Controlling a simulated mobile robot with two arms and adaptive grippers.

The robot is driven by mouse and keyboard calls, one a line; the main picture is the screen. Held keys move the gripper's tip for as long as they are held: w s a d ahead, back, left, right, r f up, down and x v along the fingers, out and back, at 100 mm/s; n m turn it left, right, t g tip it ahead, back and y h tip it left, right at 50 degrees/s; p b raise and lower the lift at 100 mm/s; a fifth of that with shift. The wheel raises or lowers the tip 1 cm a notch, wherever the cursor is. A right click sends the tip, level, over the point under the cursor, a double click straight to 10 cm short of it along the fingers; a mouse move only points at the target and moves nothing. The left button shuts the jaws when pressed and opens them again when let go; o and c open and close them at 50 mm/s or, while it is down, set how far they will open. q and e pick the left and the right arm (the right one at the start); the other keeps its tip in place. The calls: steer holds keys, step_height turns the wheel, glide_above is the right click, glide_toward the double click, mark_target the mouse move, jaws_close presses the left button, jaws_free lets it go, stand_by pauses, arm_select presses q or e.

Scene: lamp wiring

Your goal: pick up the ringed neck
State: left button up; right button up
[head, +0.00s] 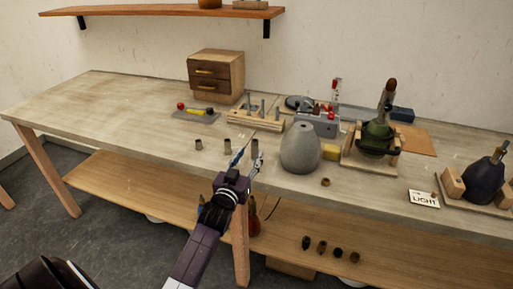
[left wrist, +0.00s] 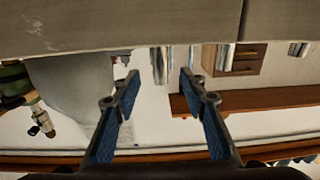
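Several small metal necks stand upright near the table's front edge in the head view: a left one (head: 198,145), a middle one (head: 227,147) and a taller right one (head: 255,148). Rings are too small to make out, so I cannot tell which is the ringed neck. My left gripper (head: 246,160) is open and empty at the table's front edge, close to the right one. In the left wrist view, turned upside down, the open fingers (left wrist: 159,85) point at a metal cylinder (left wrist: 158,66) between and beyond them. My right gripper is not in view.
A grey vase-shaped lamp body (head: 300,149) stands just right of the left gripper. Behind are a peg rack (head: 256,121) and a small drawer box (head: 216,75). A green lamp in a wooden cradle (head: 372,160) stands further right. The table's left part is clear.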

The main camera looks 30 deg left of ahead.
mark_target(253, 149)
arm_select(q)
steer(key=shift+w+a+r, duration=0.15)
steer(key=shift+w+r, duration=0.1)
steer(key=shift+w, duration=0.2)
steer(key=x, duration=0.4)
steer(key=shift+f+p, duration=0.4)
steer(key=shift+w+a, duration=0.15)
steer(key=shift+w, duration=0.3)
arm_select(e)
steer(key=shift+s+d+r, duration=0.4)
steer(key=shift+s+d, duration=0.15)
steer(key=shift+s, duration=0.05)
arm_select(q)
steer(key=shift+c, duration=0.2)
jaws_close()
